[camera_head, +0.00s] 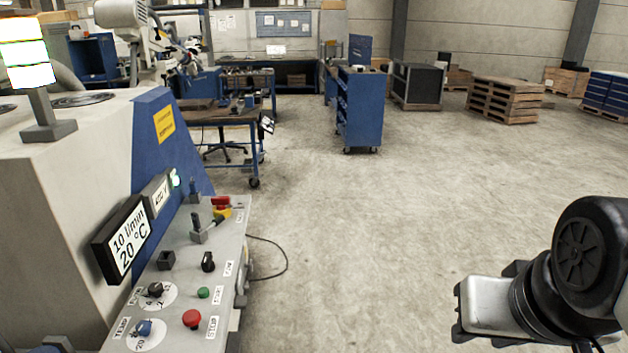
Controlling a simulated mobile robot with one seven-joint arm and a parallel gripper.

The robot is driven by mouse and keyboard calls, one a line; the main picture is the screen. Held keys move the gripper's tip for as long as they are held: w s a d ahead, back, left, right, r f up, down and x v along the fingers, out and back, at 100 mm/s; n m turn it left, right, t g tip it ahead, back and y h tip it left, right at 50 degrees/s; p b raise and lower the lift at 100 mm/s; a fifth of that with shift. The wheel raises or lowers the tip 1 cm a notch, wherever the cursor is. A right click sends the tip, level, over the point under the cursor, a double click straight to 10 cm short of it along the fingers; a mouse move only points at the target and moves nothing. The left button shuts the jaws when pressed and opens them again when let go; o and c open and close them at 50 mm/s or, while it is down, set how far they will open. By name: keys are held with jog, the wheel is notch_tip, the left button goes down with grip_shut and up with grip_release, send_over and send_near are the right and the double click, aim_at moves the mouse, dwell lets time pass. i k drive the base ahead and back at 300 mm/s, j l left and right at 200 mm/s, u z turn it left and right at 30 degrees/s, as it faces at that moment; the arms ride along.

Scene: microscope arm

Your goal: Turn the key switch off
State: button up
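The control panel (178,275) slopes along the front of a grey and blue machine at the lower left. A black rotary switch (208,262) with a raised grip sits at its middle right. It looks most like the key switch, but its label and setting are too small to read. My arm's end (490,305) is at the lower right, over the floor and well apart from the panel. It shows as a grey block with black edges; its fingers cannot be made out clearly, nor whether they hold anything.
Near the switch are a black block (167,260), a green button (203,293), a red button (191,318), a lever (199,229) and a red-yellow switch (221,207). A display (127,240) reads 10 l/min, 20 °C. A cable (285,258) hangs at right. Open floor separates arm and panel.

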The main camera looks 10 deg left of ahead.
aim_at(200, 238)
jog(key=i+u, duration=0.3)
jog(key=u, duration=0.15)
jog(key=i+u, duration=0.45)
jog(key=i+l+u, duration=0.15)
jog(key=u, duration=0.3)
jog(key=i+l+u, duration=0.8)
jog(key=l+u, duration=0.1)
jog(key=l, duration=0.15)
jog(key=i+l, duration=0.15)
jog(key=l, duration=0.15)
jog(key=u, duration=0.05)
